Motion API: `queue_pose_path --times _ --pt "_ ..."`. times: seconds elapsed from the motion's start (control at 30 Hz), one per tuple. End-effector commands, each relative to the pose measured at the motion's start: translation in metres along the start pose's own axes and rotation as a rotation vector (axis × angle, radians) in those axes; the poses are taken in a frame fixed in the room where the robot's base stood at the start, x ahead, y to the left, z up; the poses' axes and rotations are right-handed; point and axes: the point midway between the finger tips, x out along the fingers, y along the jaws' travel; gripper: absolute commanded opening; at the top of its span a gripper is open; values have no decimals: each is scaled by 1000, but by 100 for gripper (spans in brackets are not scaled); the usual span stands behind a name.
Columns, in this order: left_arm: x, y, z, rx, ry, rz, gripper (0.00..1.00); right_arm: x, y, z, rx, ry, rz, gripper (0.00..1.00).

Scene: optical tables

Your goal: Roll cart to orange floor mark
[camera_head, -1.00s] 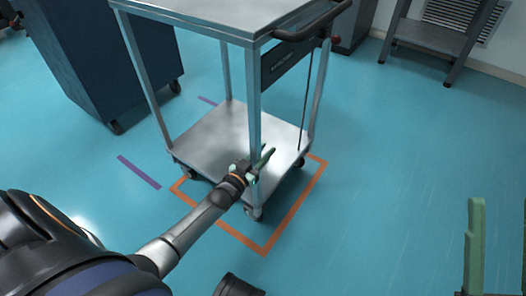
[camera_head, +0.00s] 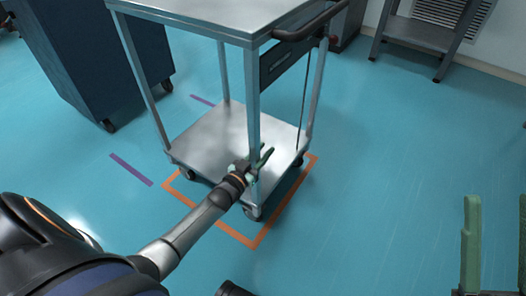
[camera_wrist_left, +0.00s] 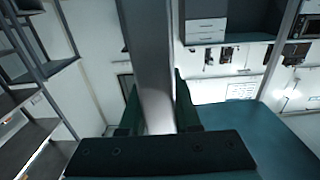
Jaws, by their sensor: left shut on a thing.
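The metal cart (camera_head: 206,138) stands upright over the orange floor mark (camera_head: 212,225), a square outline. The cart's near wheel (camera_head: 251,212) is inside the outline, off its near corner. The right wheel (camera_head: 298,161) is close to the outline's right side. The far wheel is hidden. My left gripper (camera_head: 254,164) is shut on the cart's near corner post (camera_head: 253,105); the left wrist view shows the post (camera_wrist_left: 152,60) between its fingers. My right gripper (camera_head: 496,245) is at the lower right, fingers apart, with nothing visible between them.
A dark blue cabinet (camera_head: 90,55) on wheels stands behind the cart to the left. Purple floor strips (camera_head: 131,169) lie left of the cart. A grey stand (camera_head: 425,35) is at the back right. The floor (camera_head: 400,130) on the right is clear.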

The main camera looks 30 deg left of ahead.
Motion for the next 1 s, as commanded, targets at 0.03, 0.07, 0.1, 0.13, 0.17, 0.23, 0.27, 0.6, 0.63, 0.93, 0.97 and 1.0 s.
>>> queue_pose_path --times 0.03,0.07,0.1,0.13,0.17,0.23,0.27,0.6,0.63,0.93,0.97,1.0 --pt "0 -1 0 1 -1 -1 0 0 0 0 0 0 0 50" --pt "0 -1 0 1 -1 -1 33 0 0 0 0 0 0 50" --pt "0 -1 0 1 -1 -1 38 0 0 0 0 0 0 50" --pt "0 -1 0 1 0 -1 41 0 0 0 0 0 0 50" --pt "0 -1 0 1 0 -1 45 0 0 0 0 0 0 50" --pt "0 -1 0 0 0 -1 53 0 0 0 0 0 0 50" --pt "0 -1 0 0 0 -1 56 0 0 0 0 0 0 50" --pt "-1 -1 0 0 0 -1 66 0 0 0 0 0 1 50" --pt "-2 -1 0 0 -1 -1 66 1 0 -1 1 0 1 50" --pt "-46 -1 -2 -1 -6 -2 66 16 10 -17 15 8 11 50" --pt "-53 0 -3 0 -5 -1 66 18 11 -19 17 9 13 50" --pt "-62 0 -3 0 -6 -1 66 20 13 -22 21 11 15 50"
